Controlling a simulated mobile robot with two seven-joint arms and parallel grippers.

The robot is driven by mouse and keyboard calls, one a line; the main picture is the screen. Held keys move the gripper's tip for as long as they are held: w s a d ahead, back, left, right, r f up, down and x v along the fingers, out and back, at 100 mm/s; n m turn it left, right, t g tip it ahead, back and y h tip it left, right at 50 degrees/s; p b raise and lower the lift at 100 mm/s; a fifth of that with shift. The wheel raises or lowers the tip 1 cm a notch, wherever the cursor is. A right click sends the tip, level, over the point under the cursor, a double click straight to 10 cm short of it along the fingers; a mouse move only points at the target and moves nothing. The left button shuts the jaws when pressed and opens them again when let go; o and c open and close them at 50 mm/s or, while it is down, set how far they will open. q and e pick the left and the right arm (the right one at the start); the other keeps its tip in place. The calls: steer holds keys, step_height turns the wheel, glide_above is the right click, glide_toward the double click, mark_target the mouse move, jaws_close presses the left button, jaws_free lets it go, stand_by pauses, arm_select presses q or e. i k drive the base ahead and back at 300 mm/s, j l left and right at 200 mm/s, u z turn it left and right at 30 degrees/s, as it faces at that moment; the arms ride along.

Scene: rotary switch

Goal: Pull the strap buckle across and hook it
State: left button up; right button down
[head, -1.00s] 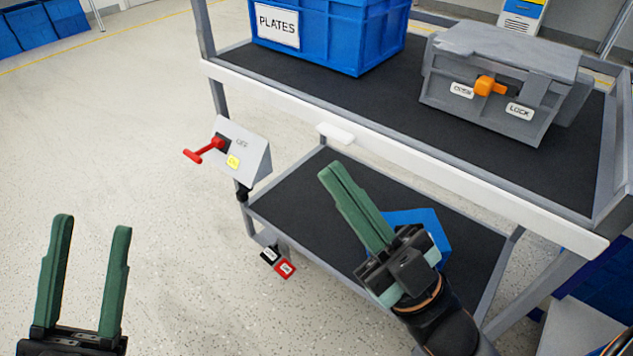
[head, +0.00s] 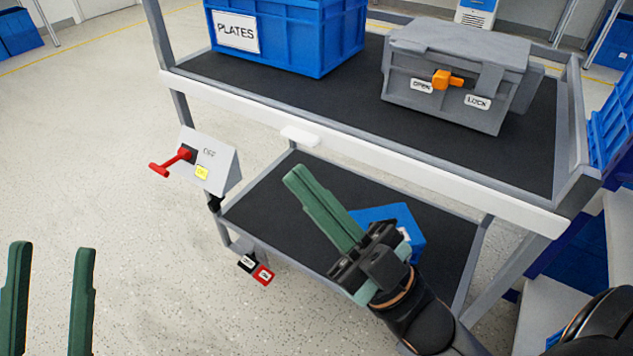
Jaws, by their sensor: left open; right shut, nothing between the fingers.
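No strap or buckle shows in view. A red T-shaped handle (head: 170,162) sticks out of a grey slanted switch box (head: 218,172) marked OFF, with a yellow label, on the cart's left post. A grey case (head: 455,75) with an orange knob (head: 447,79) between OPEN and LOCK labels sits on the top shelf. My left gripper (head: 48,246) is open and empty at the lower left, over the floor and apart from the handle. My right gripper (head: 297,172) is shut and empty, in front of the lower shelf, right of the switch box.
A blue PLATES crate (head: 287,40) stands on the cart's top shelf (head: 340,95). A blue object (head: 405,215) on the lower shelf (head: 265,205) is partly hidden by my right gripper. Black and red foot pedals (head: 255,269) are low at the cart's left. The floor at left is clear.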

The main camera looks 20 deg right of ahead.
mark_target(215, 204)
steer(key=i+u, duration=0.25)
steer(key=u, duration=0.2)
steer(key=i+u, duration=0.25)
steer(key=u, duration=0.25)
